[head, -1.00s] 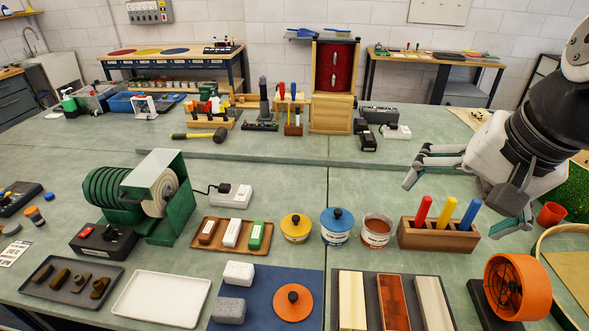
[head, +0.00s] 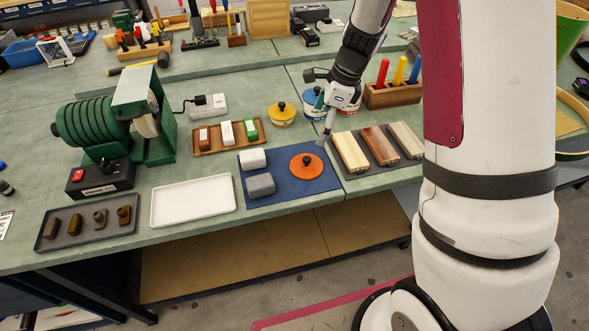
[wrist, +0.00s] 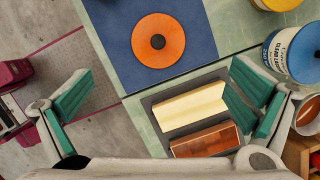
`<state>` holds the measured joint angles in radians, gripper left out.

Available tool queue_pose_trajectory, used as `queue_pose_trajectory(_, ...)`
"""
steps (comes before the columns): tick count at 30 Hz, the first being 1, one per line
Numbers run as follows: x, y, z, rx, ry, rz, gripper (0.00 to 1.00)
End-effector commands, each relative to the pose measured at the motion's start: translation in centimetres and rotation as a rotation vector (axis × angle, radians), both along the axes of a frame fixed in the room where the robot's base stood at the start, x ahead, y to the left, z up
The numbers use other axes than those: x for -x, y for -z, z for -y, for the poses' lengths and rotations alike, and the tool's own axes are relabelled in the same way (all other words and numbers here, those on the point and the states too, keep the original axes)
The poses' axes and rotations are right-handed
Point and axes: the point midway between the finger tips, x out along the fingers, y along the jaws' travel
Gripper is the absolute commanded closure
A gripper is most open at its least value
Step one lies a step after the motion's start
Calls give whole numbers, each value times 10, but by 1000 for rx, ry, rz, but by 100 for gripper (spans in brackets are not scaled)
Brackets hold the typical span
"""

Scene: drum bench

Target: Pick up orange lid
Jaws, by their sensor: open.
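The orange lid (head: 306,166) is a flat round disc with a dark knob in its middle. It lies on the right part of the blue mat (head: 290,190). The wrist view also shows the lid (wrist: 170,43) on the blue mat (wrist: 115,50), ahead of the jaws and left of centre. My gripper (head: 322,142) is above the bench near the mat's right edge, close to the lid but apart from it. In the wrist view my gripper (wrist: 165,92) has its green-padded fingers spread wide with nothing held between them.
Two grey-white blocks (head: 256,170) sit on the mat's left. Wooden bars (head: 376,145) lie on a dark tray right of it. A yellow tin (head: 281,114) and a blue-lidded tin (head: 313,102) stand behind. A white tray (head: 193,201) is left, by the bench's front edge.

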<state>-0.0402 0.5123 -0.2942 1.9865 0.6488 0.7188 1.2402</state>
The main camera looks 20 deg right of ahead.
Motion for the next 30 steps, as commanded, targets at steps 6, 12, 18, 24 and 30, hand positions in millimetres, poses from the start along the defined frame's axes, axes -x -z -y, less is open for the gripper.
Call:
queue_pose_trajectory(6, -2, 34, -7, -1, 5, -8, 0)
queue_pose_trajectory(12, -6, 67, -16, 0, 2, -5, 0)
queue_pose_trajectory(18, -8, 81, -20, 0, 2, -3, 0)
queue_pose_trajectory(24, -6, 100, -24, -2, 2, -7, 0)
queue_pose_trajectory(30, -9, 124, -29, 0, 1, -4, 0)
